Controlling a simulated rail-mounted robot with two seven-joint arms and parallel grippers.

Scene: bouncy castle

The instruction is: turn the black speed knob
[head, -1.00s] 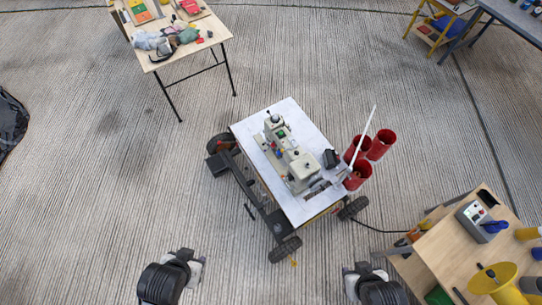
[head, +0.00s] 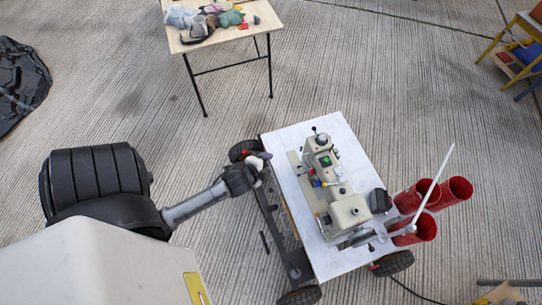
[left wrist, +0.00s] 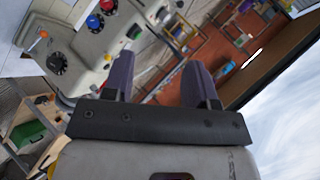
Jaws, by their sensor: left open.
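The beige sewing-type machine (head: 345,208) stands on a white-topped wheeled cart (head: 285,133). In the left wrist view, a round black knob (left wrist: 57,64) with marks around it sits on the machine's beige face at the upper left. I take it as the speed knob; I cannot pick it out in the head view. My left gripper (head: 264,158) is at the cart's left edge, beside the machine. Its two dark purple fingers are apart with nothing between them in the left wrist view (left wrist: 160,78). The knob lies outside the fingers, to the left. My right gripper is not in view.
Blue (left wrist: 93,21), red (left wrist: 107,5) and green (left wrist: 133,32) buttons and an orange-tipped lever (left wrist: 38,38) are near the knob. Red cylindrical bins (head: 418,228) and a white rod (head: 434,187) stand at the cart's right. A table (head: 240,35) with soft items stands behind; floor between is clear.

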